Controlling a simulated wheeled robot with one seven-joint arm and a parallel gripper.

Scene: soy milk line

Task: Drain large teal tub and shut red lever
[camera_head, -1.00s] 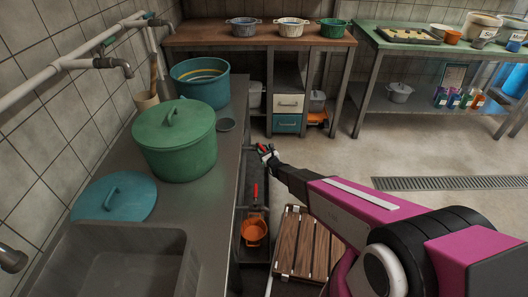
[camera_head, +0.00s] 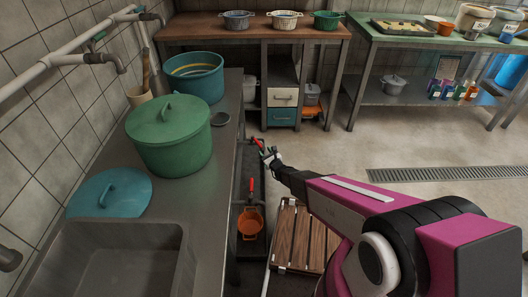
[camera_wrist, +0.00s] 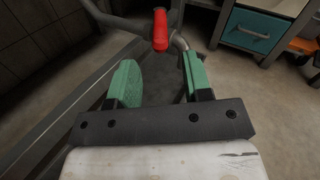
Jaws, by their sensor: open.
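The large teal tub (camera_head: 193,75) with a yellow band inside stands at the back of the steel counter. Its contents cannot be made out. A red lever (camera_wrist: 160,30) on a metal pipe shows upright just beyond my gripper in the wrist view; in the head view it is small beside the counter's front edge (camera_head: 257,143). My gripper (camera_wrist: 160,78) has green fingers spread apart, with nothing between them. The lever is ahead of the fingertips, roughly centred between them. In the head view my gripper (camera_head: 269,156) is beside the counter's far end.
A second red lever (camera_head: 251,188) is nearer, above an orange pot (camera_head: 250,222). A lidded green pot (camera_head: 170,134), a teal lid (camera_head: 108,193) and a sink (camera_head: 115,260) occupy the counter. A slatted wooden stand (camera_head: 300,235) is on the floor, which is clear to the right.

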